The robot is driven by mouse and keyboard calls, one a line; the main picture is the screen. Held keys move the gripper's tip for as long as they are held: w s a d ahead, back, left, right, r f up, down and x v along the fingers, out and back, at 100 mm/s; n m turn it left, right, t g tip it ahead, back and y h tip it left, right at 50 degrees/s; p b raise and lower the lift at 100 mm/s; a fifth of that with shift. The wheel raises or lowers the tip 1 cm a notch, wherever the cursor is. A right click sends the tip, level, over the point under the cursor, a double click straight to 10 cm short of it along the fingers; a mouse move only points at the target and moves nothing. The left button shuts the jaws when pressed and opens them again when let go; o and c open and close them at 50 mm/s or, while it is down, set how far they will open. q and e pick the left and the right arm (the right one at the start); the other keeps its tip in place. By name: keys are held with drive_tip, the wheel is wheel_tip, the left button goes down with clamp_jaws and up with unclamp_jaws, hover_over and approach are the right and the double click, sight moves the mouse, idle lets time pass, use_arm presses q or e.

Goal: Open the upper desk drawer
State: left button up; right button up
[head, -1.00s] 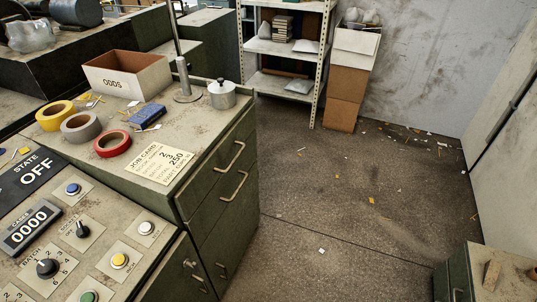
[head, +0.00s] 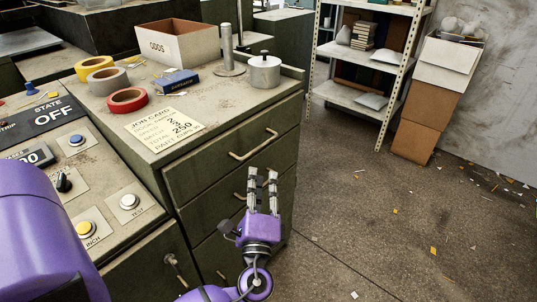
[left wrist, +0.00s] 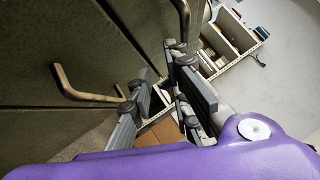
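The desk's green upper drawer (head: 205,165) is shut, with a bent bar handle (head: 254,147) on its front. My left gripper (head: 262,177) is in front of the drawer fronts, its fingertips just below and right of that handle in the head view. Its fingers are apart with nothing between them. In the left wrist view the open fingers (left wrist: 160,95) are beside the drawer fronts, apart from a bar handle (left wrist: 88,96); another handle (left wrist: 183,18) shows at the top. I cannot tell which drawer each belongs to. My right gripper is not in view.
The desk top holds an ODDS box (head: 178,44), tape rolls (head: 127,101), a blue box (head: 178,81) and a lidded pot (head: 264,72). A control panel (head: 110,195) is at the left. Open floor (head: 350,220) lies right of the desk; a shelf (head: 365,55) stands behind.

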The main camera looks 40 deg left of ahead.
sight(262, 146)
use_arm(q)
drive_tip(key=shift+m+t+y, duration=0.3)
drive_tip(key=shift+t+y, duration=0.2)
drive_tip(key=shift+y, duration=0.3)
drive_tip(key=w+a+r, duration=0.1)
drive_tip(key=w+r, duration=0.1)
drive_tip(key=w+a+r, duration=0.1)
drive_tip(key=w+r, duration=0.1)
drive_tip(key=w+a+r, duration=0.2)
drive_tip(key=shift+r+p, duration=0.15)
drive_tip(key=shift+p, duration=0.25)
clamp_jaws()
